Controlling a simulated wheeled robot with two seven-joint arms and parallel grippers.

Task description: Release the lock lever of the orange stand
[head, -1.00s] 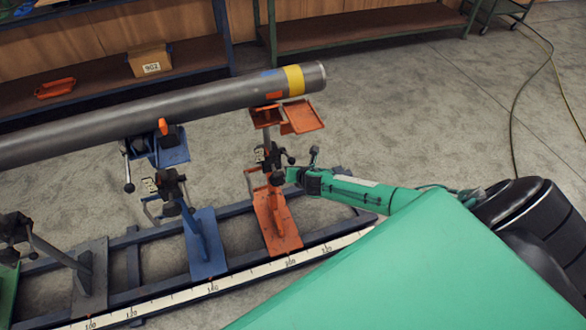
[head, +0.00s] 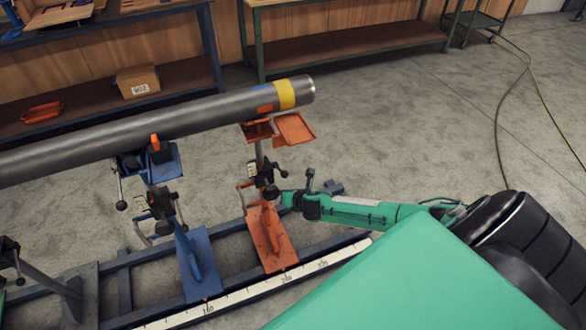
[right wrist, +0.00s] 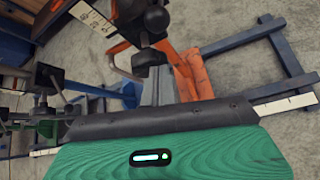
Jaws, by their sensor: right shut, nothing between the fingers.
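The orange stand (head: 272,238) stands on the blue floor frame, with its top plates at the pipe's right end. The grey pipe (head: 205,117) has yellow and orange bands there. The stand's dark clamp (head: 264,175), with levers and knobs, sits midway up its post; which one is the lock lever I cannot tell. My right gripper (head: 287,200) is shut and empty, close to the right of the post below the clamp. Whether it touches is unclear. In the right wrist view the orange stand (right wrist: 190,75) and a black knob (right wrist: 149,58) lie just beyond the gripper (right wrist: 160,88). My left gripper is out of view.
A blue stand (head: 198,262) stands left of the orange one, also under the pipe. A white scale (head: 255,293) runs along the frame's front. Shelves with a box (head: 138,81) line the back wall. The floor at the right is clear, apart from a hose (head: 498,135).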

